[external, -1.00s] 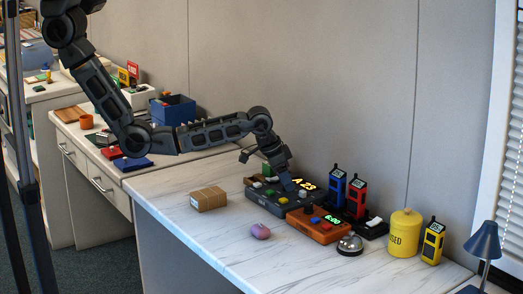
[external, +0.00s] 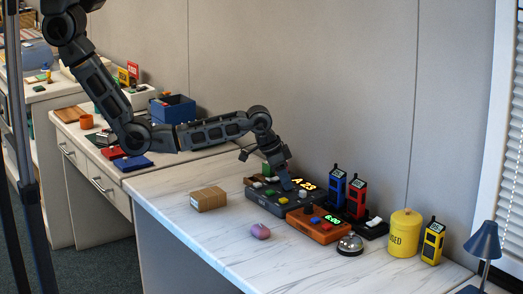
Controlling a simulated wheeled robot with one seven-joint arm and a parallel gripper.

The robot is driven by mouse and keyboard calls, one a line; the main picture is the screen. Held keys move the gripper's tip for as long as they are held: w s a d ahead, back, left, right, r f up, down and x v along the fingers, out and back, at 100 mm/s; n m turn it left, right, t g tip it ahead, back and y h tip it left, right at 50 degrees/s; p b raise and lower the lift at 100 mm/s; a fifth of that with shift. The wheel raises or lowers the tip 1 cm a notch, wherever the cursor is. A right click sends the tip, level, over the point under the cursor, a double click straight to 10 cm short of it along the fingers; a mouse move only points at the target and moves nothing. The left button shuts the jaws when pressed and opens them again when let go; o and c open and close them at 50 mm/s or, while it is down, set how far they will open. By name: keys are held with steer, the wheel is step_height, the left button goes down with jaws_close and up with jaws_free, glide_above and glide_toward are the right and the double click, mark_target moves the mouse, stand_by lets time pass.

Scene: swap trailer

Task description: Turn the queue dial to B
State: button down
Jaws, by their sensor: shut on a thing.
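The dark queue console (external: 262,203) stands on the marble desk with a lit display (external: 304,186) reading A 23. White, green and yellow buttons (external: 283,200) run along its top. My gripper (external: 287,186) points down onto the console top, just left of the display, and is shut on the queue dial. The dial is hidden behind the fingers, so its setting and letter marks cannot be read.
An orange device (external: 313,229) showing 6:00 stands in front of the console. A cardboard box (external: 208,199), a pink mouse-like object (external: 259,231), a bell (external: 350,244), blue and red handsets (external: 357,198) and a yellow canister (external: 405,234) stand around.

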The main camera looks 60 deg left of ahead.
mark_target(277, 187)
steer(key=m, duration=0.2)
steer(key=m+g+h+p, duration=0.1)
steer(key=shift+w+a+r+m, duration=0.1)
steer(key=shift+w+a+m, duration=0.05)
steer(key=shift+m, duration=0.25)
steer(key=shift+m+g+h, duration=0.5)
steer(key=shift+m+g, duration=0.1)
steer(key=shift+m, duration=1.3)
steer(key=c, duration=0.9)
jaws_free()
steer(key=shift+v, duration=3.85)
